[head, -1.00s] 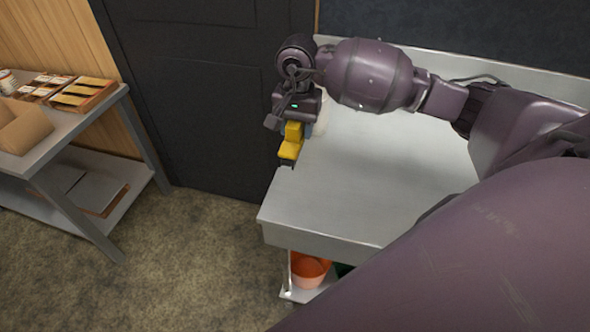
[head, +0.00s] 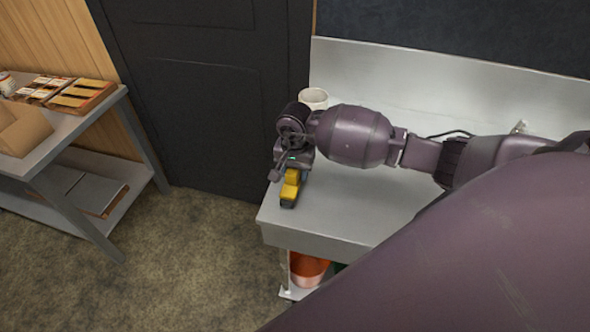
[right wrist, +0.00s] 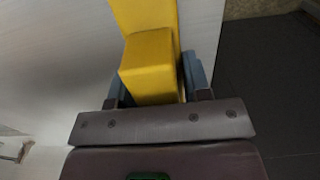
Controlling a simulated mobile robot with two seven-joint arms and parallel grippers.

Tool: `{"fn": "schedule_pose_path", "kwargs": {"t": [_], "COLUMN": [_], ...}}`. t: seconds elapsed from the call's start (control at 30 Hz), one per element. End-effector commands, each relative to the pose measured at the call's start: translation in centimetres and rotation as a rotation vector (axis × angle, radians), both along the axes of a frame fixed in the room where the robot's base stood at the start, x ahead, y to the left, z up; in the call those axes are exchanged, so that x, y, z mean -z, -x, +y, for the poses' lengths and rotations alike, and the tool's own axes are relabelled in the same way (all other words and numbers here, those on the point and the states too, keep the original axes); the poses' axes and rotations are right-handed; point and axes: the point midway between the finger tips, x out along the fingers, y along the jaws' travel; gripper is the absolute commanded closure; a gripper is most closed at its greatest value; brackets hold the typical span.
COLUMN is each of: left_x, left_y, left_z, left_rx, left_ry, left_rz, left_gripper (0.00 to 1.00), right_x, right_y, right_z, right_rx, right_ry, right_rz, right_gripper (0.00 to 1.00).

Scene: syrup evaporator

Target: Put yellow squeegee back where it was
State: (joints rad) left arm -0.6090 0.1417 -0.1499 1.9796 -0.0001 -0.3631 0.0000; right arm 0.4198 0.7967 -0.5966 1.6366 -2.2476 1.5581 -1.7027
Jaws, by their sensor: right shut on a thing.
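The yellow squeegee (head: 291,186) is in my right gripper (head: 292,176), at the left end of the grey metal counter. Its lower end looks dark in the head view. In the right wrist view the yellow squeegee (right wrist: 150,62) sits between the two bluish fingers of the right gripper (right wrist: 158,85), which are shut on it. The pale counter surface lies behind it there. I cannot tell whether the squeegee touches the counter. My left gripper is not in view.
A white cup (head: 314,98) stands on the counter (head: 345,205) behind my right gripper. An orange bucket (head: 308,269) is on the shelf below. A side table (head: 75,130) with boxes stands at the left. Floor between them is clear. A dark door (head: 205,90) is behind.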

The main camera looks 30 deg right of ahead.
Motion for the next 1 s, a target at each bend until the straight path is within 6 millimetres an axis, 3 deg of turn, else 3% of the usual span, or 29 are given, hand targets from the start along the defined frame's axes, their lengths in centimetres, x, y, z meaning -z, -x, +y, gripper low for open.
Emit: {"fn": "schedule_pose_path", "kwargs": {"t": [0.4,0.43,0.57,1.0], "left_x": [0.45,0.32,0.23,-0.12], "left_y": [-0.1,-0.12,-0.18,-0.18], "left_z": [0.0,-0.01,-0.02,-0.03], "left_rx": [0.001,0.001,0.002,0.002], "left_ry": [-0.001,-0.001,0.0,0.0], "left_rz": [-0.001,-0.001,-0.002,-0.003], "left_gripper": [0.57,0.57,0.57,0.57], "right_x": [0.6,0.52,0.45,-0.31], "right_y": [-0.07,-0.04,-0.05,-0.14], "right_z": [-0.03,-0.02,-0.02,-0.07], "right_rx": [0.0,0.0,0.0,-0.001], "right_ry": [0.001,0.0,0.001,0.002], "right_rz": [-0.002,-0.001,-0.002,-0.004], "right_gripper": [0.78,0.51,0.31,0.3]}}
